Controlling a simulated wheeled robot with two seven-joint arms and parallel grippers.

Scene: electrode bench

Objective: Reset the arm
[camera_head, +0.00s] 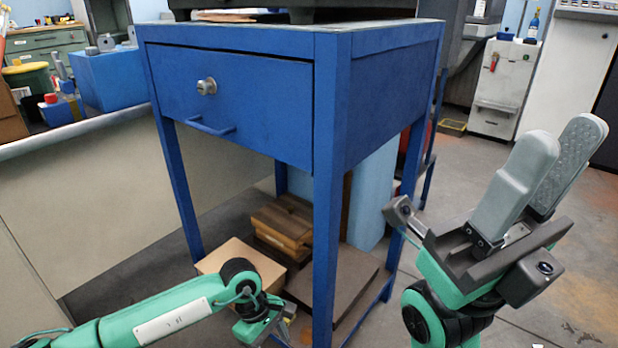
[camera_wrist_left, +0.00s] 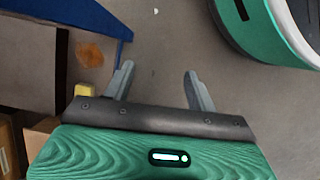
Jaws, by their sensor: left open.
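My left arm comes in from the lower left in the head view, and its gripper (camera_head: 264,326) points down in front of the blue bench's lower shelf. Most of its fingers are hidden there. In the left wrist view the left gripper (camera_wrist_left: 160,84) has its two grey fingers spread apart with nothing between them. My right gripper (camera_head: 565,143) points up at the right of the head view. Its two grey fingers stand apart, one behind the other, with a textured inner pad showing and nothing held.
The blue bench (camera_head: 330,150) stands ahead, its drawer (camera_head: 250,105) closed. Wooden boxes (camera_head: 283,222) and a cardboard box (camera_head: 240,258) sit beneath it. A low pale wall (camera_head: 100,190) is at left. Open floor (camera_head: 575,260) lies at right.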

